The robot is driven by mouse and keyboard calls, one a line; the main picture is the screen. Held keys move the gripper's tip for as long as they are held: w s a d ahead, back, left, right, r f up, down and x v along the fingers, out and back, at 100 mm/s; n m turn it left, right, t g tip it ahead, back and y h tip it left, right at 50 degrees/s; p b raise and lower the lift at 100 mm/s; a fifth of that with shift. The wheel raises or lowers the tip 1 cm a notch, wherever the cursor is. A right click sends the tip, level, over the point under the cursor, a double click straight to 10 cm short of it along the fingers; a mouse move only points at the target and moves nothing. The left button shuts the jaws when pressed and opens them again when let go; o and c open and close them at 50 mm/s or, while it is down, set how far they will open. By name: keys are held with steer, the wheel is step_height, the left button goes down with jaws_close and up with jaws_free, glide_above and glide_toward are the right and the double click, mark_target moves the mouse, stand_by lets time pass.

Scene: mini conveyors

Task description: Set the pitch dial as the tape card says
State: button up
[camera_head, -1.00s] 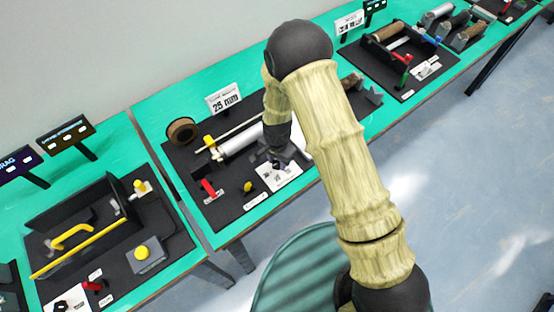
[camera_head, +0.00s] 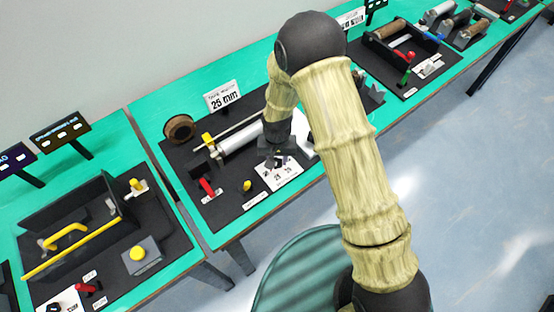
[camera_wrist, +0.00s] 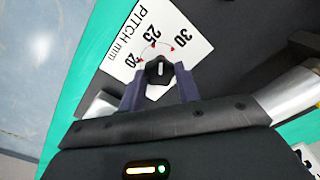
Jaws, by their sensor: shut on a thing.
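The tape card (camera_head: 222,96) stands at the back of the black board and reads 25 mm. The white pitch dial plate (camera_head: 283,177) lies near the board's front edge. In the wrist view the plate (camera_wrist: 178,15) shows PITCH mm, the numbers 20, 25 and 30, and red marks on an arc. The black dial knob (camera_wrist: 160,66) has a white pointer line, aimed near the 25 mark; its exact setting is hard to tell. My gripper (camera_wrist: 160,78) is shut on the knob, one finger on each side. In the head view my gripper (camera_head: 277,158) is partly hidden by its own wrist.
A silver roller (camera_head: 240,138) lies behind and left of the dial. A red lever (camera_head: 207,187) and a yellow knob (camera_head: 247,185) stand to the left. Another station with a yellow handle (camera_head: 68,233) is at the left. Open floor lies in front.

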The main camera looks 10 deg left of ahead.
steer(key=n+b, duration=0.1)
steer(key=n, duration=0.3)
steer(key=shift+n, duration=0.4)
steer(key=shift+r, duration=0.1)
steer(key=o, duration=1)
steer(key=shift+c, duration=0.2)
step_height(320, 180, up, 17)
steer(key=b, duration=0.2)
steer(key=shift+r, duration=0.15)
